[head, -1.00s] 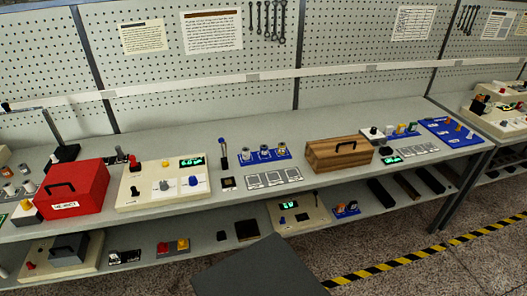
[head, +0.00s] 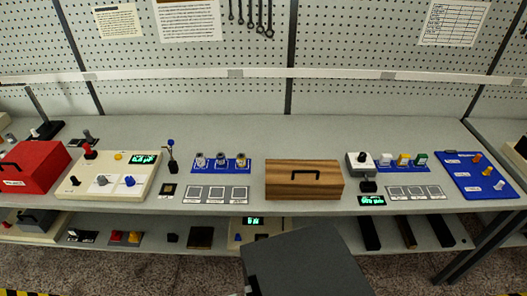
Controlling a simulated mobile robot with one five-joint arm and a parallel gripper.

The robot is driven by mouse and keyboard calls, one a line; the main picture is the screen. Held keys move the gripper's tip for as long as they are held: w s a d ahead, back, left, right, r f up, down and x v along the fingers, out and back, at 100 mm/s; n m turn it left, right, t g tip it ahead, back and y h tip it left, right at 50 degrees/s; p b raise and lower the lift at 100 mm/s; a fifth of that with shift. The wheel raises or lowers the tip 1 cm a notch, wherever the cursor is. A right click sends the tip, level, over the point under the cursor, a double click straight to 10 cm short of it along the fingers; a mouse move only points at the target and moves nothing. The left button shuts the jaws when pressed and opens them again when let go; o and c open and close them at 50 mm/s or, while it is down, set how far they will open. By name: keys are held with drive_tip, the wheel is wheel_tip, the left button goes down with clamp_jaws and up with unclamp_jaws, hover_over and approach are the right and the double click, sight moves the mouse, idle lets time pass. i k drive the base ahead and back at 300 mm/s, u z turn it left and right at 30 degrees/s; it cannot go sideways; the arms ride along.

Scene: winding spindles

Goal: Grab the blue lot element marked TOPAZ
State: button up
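No TOPAZ marking is readable at this size, so I cannot tell which piece bears it. Another blue rack (head: 221,168), left of the wooden box, holds three pale cylindrical pieces. A blue board (head: 470,172) at the far right carries orange, blue and white knobs. My gripper is not clearly seen; a dark grey block, likely part of me, fills the bottom middle.
A red box (head: 33,167) and a cream control panel (head: 110,178) are at left. Flat framed pads (head: 215,193) lie along the front. A lower shelf (head: 205,226) holds more items. Pegboard is behind.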

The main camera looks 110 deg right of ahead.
sight(220, 156)
drive_tip(key=k, duration=0.95)
